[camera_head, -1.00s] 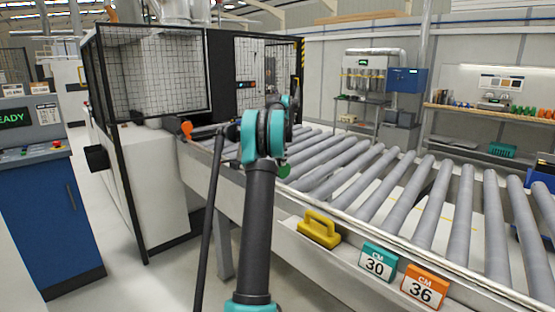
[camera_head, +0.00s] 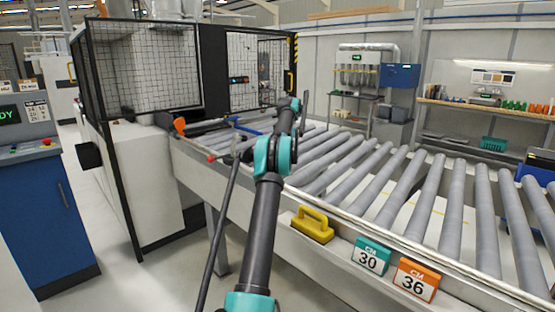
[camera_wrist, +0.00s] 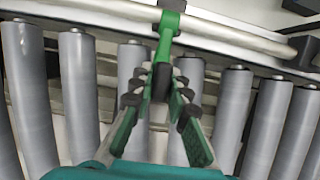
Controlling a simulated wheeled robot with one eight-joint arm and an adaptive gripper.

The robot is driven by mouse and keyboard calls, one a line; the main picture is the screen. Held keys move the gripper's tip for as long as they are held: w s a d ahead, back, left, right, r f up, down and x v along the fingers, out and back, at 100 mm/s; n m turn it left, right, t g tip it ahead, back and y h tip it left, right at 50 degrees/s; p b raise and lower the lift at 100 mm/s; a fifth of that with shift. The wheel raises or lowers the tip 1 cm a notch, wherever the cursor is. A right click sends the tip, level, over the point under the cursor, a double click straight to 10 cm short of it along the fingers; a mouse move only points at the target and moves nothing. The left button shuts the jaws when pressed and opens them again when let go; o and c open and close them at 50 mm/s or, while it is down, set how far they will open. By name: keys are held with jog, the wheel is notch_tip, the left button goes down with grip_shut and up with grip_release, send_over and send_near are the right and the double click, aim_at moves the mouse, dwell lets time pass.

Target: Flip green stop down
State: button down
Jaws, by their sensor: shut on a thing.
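The green stop (camera_wrist: 168,32) is in the wrist view, top centre, a bright green lever mounted at the pale rail. It reaches from the rail toward my gripper over the rollers. My gripper (camera_wrist: 161,84) has both fingertips together around the dark lower end of the lever, so it is shut on it. In the head view my arm rises in the middle, and I cannot make out the green stop or the fingertips there.
Grey rollers (camera_head: 414,188) fill the conveyor right of my arm. An orange part (camera_head: 180,124) and a red-tipped part (camera_head: 212,158) are at its left. A yellow handle (camera_head: 313,224) and the signs 30 (camera_head: 371,256) and 36 (camera_head: 415,281) line the front edge.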

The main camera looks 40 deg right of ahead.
jog(key=shift+f, duration=0.1)
jog(key=c, duration=1.5)
grip_release()
jog(key=shift+c, duration=0.2)
